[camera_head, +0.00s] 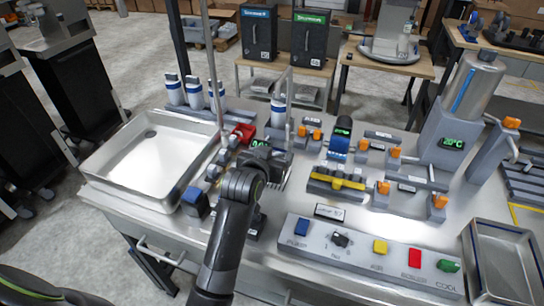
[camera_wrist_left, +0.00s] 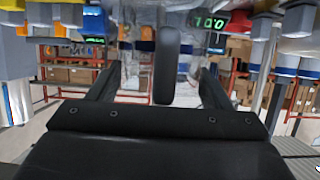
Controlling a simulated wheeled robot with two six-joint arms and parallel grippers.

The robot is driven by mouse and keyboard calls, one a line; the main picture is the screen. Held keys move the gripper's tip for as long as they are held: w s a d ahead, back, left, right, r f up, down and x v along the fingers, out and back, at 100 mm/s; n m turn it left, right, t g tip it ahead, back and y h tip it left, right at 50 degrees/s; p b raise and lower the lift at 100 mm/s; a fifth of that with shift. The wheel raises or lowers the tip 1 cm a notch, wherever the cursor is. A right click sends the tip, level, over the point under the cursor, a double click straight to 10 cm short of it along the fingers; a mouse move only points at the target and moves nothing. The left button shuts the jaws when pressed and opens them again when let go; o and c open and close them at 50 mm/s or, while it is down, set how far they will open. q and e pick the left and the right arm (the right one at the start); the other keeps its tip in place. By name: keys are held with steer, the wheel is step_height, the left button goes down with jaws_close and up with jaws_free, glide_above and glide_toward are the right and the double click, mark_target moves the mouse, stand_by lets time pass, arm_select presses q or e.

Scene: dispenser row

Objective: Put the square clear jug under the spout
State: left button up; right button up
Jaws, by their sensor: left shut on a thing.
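My left gripper (camera_head: 268,156) reaches over the middle of the steel counter, beside a green-lit display. In the left wrist view, a dark rounded upright handle (camera_wrist_left: 167,65) stands between the two fingers of the left gripper (camera_wrist_left: 160,80); the gripper is shut on it. Faint see-through surfaces around the handle look like the square clear jug, but its outline is hard to make out. In the head view my arm and gripper hide most of that spot, and I cannot tell which part is the spout or whether the jug stands under it. My right gripper is out of view.
A shallow steel sink (camera_head: 140,150) is at the counter's left. A panel of coloured buttons (camera_head: 365,255) lies in front, with a steel tray (camera_head: 505,265) at right. A steel cylinder (camera_head: 472,88) stands back right. Valves with orange knobs crowd the middle right.

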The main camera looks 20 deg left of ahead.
arm_select(q)
steer(key=shift+f, duration=0.85)
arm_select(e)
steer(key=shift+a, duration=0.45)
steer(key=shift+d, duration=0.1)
arm_select(q)
steer(key=o, duration=1.3)
steer(key=shift+c, duration=0.2)
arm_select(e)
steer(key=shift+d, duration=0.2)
